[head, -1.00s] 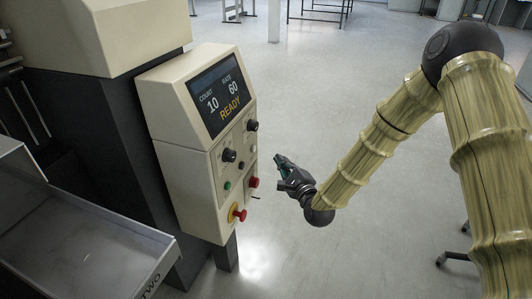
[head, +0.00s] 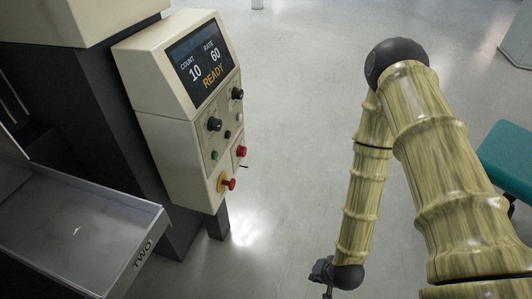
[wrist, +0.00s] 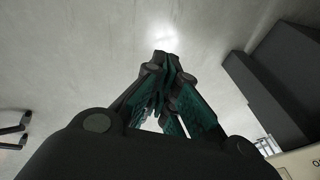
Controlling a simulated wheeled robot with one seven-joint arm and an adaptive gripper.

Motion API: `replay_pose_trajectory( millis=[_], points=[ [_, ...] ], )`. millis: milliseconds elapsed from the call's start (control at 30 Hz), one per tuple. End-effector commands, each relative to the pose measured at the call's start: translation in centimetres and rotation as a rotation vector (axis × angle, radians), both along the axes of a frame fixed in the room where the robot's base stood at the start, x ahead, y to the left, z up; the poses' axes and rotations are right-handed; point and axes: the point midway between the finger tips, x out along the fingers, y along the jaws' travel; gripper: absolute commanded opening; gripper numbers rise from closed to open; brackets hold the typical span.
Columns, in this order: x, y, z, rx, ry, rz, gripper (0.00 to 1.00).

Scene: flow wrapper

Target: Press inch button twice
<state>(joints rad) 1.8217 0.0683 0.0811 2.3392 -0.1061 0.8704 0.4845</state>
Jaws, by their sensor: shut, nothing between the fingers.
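The cream control panel (head: 185,115) stands left of centre in the head view. Its screen (head: 202,60) reads COUNT 10, RATE 60, READY. Below are two black knobs, a green button (head: 214,156), a small black button (head: 227,134), a red button (head: 241,151) and a red mushroom button (head: 228,184) on yellow. The labels are too small to read, so I cannot tell which button is inch. My gripper (head: 326,289) is low in the head view, right of the panel and apart from it, partly cut off. In the wrist view its fingers (wrist: 166,62) are closed together and empty.
A tray marked TWO (head: 150,240) juts out at the lower left. The dark machine body (wrist: 275,90) and a cream corner (wrist: 300,163) show at the right of the wrist view. A teal seat (head: 508,160) is at the right. Open floor lies between panel and arm.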

Motion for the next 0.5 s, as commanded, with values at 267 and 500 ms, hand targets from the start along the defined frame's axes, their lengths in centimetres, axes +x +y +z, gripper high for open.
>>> replay_pose_trajectory(
  millis=[267,500],
  points=[
    [-11.3,-4.4,-1.3,-0.183,0.236,0.308,0.00],
    [-14.8,-5.7,-1.1,-0.223,0.316,0.417,0.00]
  ],
)
